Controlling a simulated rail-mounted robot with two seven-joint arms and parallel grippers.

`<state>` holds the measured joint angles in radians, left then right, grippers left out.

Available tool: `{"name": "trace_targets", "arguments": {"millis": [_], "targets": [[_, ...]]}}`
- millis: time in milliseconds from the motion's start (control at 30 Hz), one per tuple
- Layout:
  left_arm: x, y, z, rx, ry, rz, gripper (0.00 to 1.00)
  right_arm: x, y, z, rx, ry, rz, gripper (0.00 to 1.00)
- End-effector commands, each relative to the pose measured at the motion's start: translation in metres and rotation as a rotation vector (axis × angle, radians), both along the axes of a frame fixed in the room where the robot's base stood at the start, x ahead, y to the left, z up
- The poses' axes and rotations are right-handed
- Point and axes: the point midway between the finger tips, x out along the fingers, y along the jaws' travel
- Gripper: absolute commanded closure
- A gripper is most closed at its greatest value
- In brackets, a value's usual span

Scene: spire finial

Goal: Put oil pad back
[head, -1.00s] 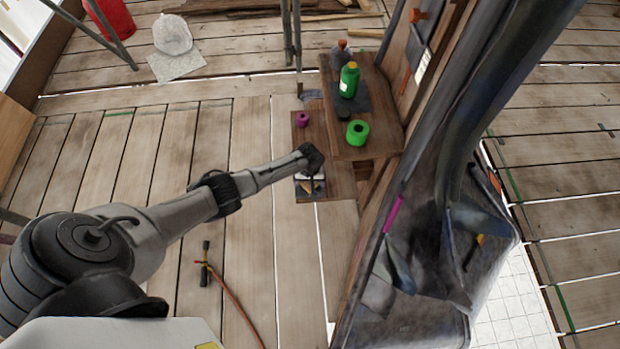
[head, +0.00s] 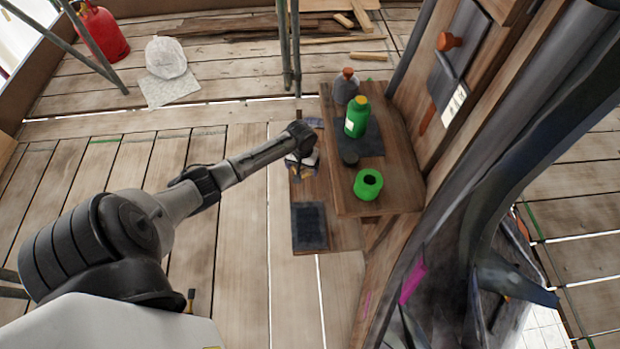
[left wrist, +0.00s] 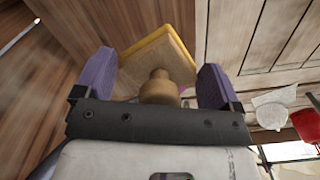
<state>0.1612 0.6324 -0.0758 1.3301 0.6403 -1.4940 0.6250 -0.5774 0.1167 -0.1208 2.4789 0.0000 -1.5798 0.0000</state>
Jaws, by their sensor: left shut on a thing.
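The pad is a square wooden block with a yellow edge (left wrist: 178,45) and a round wooden knob (left wrist: 158,86), seen in the left wrist view. My left gripper (head: 301,158) is shut on it at the knob, between purple fingers. In the head view the gripper is over the far part of the low wooden shelf (head: 325,222); the pad is mostly hidden there. I cannot tell whether the pad touches the shelf. A dark rectangular mat (head: 310,227) lies bare on the shelf's near part. My right gripper is not in view.
Thin poles (head: 290,50) stand behind. Plank floor left of the shelf is mostly clear.

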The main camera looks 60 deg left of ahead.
Motion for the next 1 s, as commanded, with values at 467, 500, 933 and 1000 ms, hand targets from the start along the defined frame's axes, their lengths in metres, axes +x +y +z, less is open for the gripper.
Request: {"name": "trace_targets", "arguments": {"millis": [467,500,933,1000], "targets": [[-0.001,0.002,-0.052,0.001,0.001,-0.001,0.3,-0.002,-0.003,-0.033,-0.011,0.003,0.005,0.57],[-0.001,0.002,-0.056,0.001,0.001,-0.001,0.3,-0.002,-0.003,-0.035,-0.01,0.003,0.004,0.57],[-0.001,0.002,-0.096,0.002,0.001,-0.001,0.3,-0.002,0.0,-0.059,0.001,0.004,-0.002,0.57],[-0.001,0.002,-0.096,0.002,0.001,-0.002,0.3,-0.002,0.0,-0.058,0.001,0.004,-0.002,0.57]]}}
